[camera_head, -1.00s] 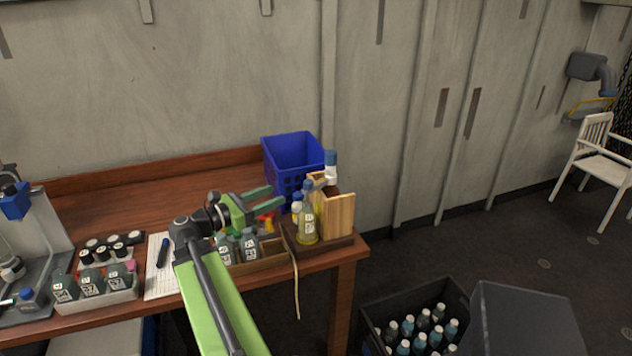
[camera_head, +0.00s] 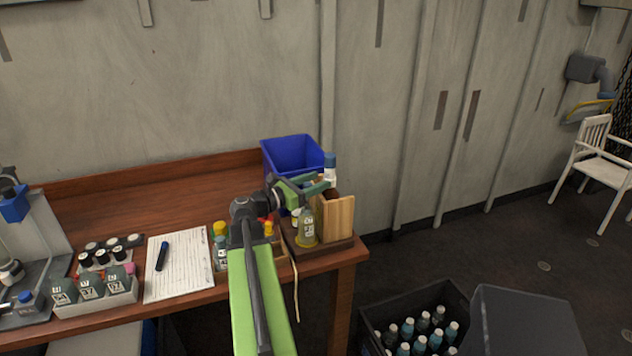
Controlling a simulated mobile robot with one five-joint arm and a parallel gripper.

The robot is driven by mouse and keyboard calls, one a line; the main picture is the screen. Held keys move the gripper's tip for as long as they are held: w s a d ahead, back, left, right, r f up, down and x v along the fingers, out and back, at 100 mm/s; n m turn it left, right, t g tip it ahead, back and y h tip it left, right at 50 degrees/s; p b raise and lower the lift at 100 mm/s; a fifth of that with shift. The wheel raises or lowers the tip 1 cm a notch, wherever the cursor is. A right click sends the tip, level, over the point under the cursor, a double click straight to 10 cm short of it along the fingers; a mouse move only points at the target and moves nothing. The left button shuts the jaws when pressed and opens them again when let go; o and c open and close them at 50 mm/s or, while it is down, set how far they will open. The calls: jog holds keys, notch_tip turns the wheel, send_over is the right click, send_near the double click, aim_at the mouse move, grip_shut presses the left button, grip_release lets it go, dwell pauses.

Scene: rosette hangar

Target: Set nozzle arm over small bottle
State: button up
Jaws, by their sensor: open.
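On a dark wooden stand (camera_head: 330,246) at the table's right end is a small bottle of yellow liquid (camera_head: 307,228). Beside it a light wooden block (camera_head: 338,218) stands upright, and a white bottle top with a blue cap (camera_head: 330,168) rises behind. My gripper (camera_head: 325,184) is open, with its green fingers pointing right across the top of this group. The fingers hide the yellow bottle's cap and the space above it. I cannot clearly make out a nozzle arm there. I cannot tell whether the fingers touch anything.
A blue crate (camera_head: 292,150) stands behind my gripper. A paper sheet (camera_head: 180,268), a tray of bottles (camera_head: 95,300) and a grey apparatus (camera_head: 40,245) lie farther left. A black crate of bottles (camera_head: 440,295) is below right.

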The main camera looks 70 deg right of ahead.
grip_shut()
dwell(1.3)
